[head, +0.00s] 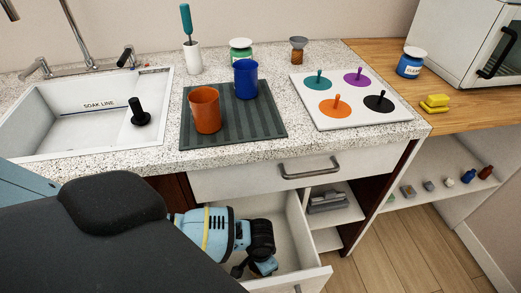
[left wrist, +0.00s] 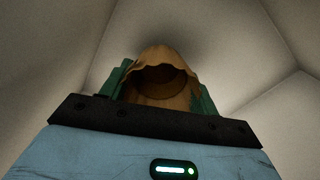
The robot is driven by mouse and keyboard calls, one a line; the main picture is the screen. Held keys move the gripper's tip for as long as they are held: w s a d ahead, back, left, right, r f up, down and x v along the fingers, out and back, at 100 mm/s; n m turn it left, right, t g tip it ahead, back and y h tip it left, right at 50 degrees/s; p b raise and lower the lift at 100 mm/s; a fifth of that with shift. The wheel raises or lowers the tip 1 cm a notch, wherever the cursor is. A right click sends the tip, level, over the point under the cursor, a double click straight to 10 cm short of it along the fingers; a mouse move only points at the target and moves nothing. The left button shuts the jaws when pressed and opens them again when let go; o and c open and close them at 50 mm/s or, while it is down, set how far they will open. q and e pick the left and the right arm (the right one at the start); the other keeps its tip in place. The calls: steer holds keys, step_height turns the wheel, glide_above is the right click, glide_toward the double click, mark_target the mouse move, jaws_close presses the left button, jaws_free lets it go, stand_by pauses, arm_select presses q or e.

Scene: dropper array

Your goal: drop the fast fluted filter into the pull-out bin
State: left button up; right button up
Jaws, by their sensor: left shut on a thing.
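The brown fluted filter (left wrist: 165,58) shows in the left wrist view, its wavy rim and hollow inside facing the camera. My left gripper (left wrist: 160,88) is shut on it, with a green finger on each side. In the head view my left arm reaches down into the open pull-out bin (head: 309,258) below the counter. The gripper's fingertips and the filter are hidden there by the wrist and the bin. Pale bin walls (left wrist: 52,62) surround the filter in the wrist view. I cannot tell whether it touches the bin's bottom. My right gripper is not in view.
A closed drawer (head: 245,178) with a metal handle is above the bin. The counter holds a sink (head: 50,143), an orange cup (head: 205,110) and a blue cup (head: 245,80) on a dark mat, and a white board (head: 343,120). Open shelves stand right of the bin.

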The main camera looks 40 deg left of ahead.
arm_select(q)
steer(key=shift+f, duration=0.3)
steer(key=shift+f, duration=0.25)
steer(key=o, duration=0.7)
steer(key=shift+o, duration=0.2)
step_height(320, 180, up, 13)
steer(key=p, duration=0.3)
steer(key=shift+r, duration=0.1)
